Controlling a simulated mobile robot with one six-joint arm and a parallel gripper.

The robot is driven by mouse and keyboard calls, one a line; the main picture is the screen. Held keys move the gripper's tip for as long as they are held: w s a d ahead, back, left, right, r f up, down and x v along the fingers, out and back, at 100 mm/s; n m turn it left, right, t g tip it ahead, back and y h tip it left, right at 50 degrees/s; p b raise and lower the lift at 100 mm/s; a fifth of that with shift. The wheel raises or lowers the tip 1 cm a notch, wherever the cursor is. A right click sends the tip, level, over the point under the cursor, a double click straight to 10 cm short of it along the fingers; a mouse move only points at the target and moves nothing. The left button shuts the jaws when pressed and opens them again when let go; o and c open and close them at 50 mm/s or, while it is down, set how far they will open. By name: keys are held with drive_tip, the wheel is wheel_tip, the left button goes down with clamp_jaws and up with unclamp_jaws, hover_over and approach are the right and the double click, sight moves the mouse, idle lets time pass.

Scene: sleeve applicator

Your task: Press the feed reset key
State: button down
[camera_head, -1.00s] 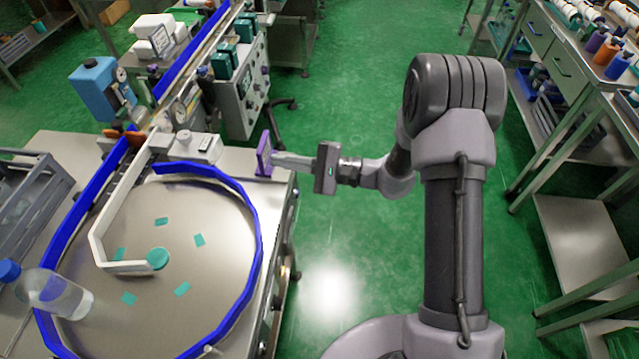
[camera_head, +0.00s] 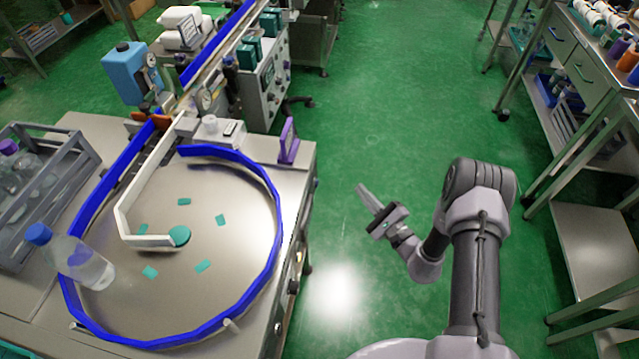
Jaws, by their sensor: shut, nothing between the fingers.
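My gripper (camera_head: 363,190) is shut and empty over the green floor, to the right of the turntable bench, with its fingers pointing up and left. A purple-framed panel (camera_head: 288,141) stands upright at the bench's right edge; its face is seen too edge-on to read. A small white box (camera_head: 219,131) with a dark patch on top sits just left of it. A machine front (camera_head: 265,85) with knobs and dials stands behind. I cannot tell which of these bears the feed reset key. No label is readable. My gripper touches none of them.
The round steel table (camera_head: 225,265) has a blue rail (camera_head: 272,250) around it, a white guide (camera_head: 140,200) and several teal pieces. A clear blue-capped bottle (camera_head: 85,265) leans at left. A grey crate (camera_head: 75,155) holds bottles. Open floor lies between bench and right-hand shelves.

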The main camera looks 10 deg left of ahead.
drive_tip(key=a, duration=0.8)
drive_tip(key=shift+w+a, duration=0.15)
drive_tip(key=shift+a, duration=0.25)
idle(1.6)
drive_tip(key=shift+a, duration=0.45)
drive_tip(key=shift+a, duration=0.4)
idle(0.4)
drive_tip(key=shift+d, duration=0.85)
drive_tip(key=shift+d+b, duration=0.35)
drive_tip(key=shift+d, duration=2.15)
